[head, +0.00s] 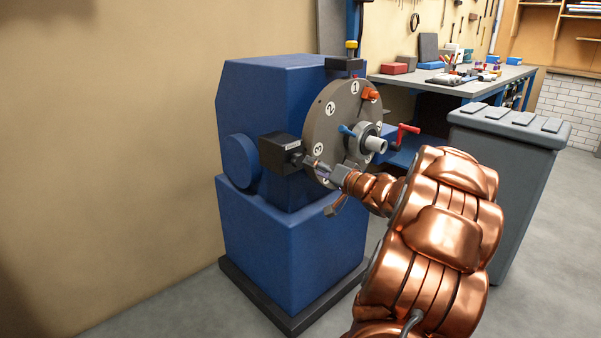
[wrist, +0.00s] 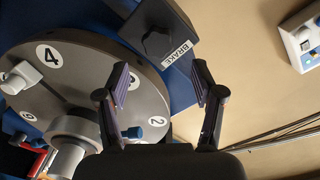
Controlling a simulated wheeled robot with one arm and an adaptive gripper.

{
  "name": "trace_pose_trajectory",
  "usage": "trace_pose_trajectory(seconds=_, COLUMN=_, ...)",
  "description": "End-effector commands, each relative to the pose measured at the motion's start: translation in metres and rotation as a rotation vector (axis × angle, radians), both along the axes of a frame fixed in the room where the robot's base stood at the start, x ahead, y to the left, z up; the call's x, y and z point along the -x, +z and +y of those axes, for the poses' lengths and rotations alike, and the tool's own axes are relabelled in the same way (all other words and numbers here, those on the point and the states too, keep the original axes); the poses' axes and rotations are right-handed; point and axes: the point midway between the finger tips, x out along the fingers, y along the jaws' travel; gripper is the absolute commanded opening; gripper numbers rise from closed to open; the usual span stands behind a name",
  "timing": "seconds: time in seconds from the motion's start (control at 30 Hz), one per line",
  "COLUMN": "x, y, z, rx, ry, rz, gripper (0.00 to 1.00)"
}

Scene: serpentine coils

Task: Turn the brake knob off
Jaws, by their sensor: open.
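The brake box is a dark block (head: 275,152) on the left edge of the round grey disc (head: 318,118) in the head view. In the wrist view the box (wrist: 178,18) is at the top centre, with a white BRAKE label and a dark knob (wrist: 154,43) on its face. My gripper (head: 312,163) is open in front of the box in the head view. In the wrist view its two fingers (wrist: 162,84) are apart, with the knob beyond and slightly left of the gap between them. Nothing is held. I cannot tell the knob's setting.
The blue machine body (head: 290,250) stands near the wall. A grey bin (head: 510,150) and a workbench (head: 450,85) are at the right.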

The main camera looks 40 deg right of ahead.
Motion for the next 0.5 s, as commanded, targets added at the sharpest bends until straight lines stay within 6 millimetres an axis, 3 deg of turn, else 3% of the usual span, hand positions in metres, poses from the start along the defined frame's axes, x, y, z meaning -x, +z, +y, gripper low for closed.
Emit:
trace_pose_trajectory(seconds=0.23, x=0.002, y=-0.007, z=-0.002, rx=-0.029, ry=0.027, rz=-0.022, gripper=0.67)
trace_pose_trajectory(seconds=0.5, x=-0.029, y=-0.008, z=-0.001, rx=-0.028, ry=0.029, rz=-0.022, gripper=0.67)
